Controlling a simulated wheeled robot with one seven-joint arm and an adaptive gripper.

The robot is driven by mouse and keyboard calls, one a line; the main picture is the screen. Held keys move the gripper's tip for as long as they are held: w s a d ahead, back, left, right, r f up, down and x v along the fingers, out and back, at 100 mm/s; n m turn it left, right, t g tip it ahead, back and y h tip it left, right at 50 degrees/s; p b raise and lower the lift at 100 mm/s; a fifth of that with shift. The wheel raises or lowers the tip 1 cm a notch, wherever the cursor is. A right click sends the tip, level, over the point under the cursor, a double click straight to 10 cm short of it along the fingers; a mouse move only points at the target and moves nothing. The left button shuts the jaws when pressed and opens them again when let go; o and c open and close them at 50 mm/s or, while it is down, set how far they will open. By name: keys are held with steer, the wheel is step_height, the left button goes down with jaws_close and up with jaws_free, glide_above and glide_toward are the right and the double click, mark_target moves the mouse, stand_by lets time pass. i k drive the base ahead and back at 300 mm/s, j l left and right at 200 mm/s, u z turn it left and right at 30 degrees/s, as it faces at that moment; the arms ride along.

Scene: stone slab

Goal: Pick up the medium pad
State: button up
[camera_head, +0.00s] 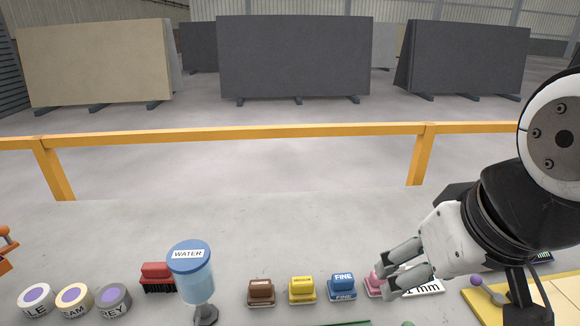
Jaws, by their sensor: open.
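The medium pad (302,290) is a small yellow block with a dark label on top that appears to read MEDIUM. It stands on the grey surface at the bottom middle of the head view, between a brown pad (261,292) and a blue pad marked FINE (342,287). My gripper (384,274) is to the right of the yellow pad, past the blue pad, with its fingers pointing left. It is open and appears empty. Its fingers partly hide a pink pad (373,284).
A blue-lidded water container (190,275), a red brush (157,277) and several round tins (74,300) stand to the left. A white "1 mm" strip (425,288) and a yellow board (485,305) lie to the right. A yellow rail (290,132) crosses behind. The grey surface behind the pads is clear.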

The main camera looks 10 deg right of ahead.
mark_target(302, 291)
steer(key=l+u, duration=0.15)
steer(key=u, duration=0.2)
steer(key=i+l+u, duration=0.1)
steer(key=u, duration=0.25)
steer(key=l+u, duration=0.35)
steer(key=i+j, duration=0.05)
steer(key=j, duration=0.05)
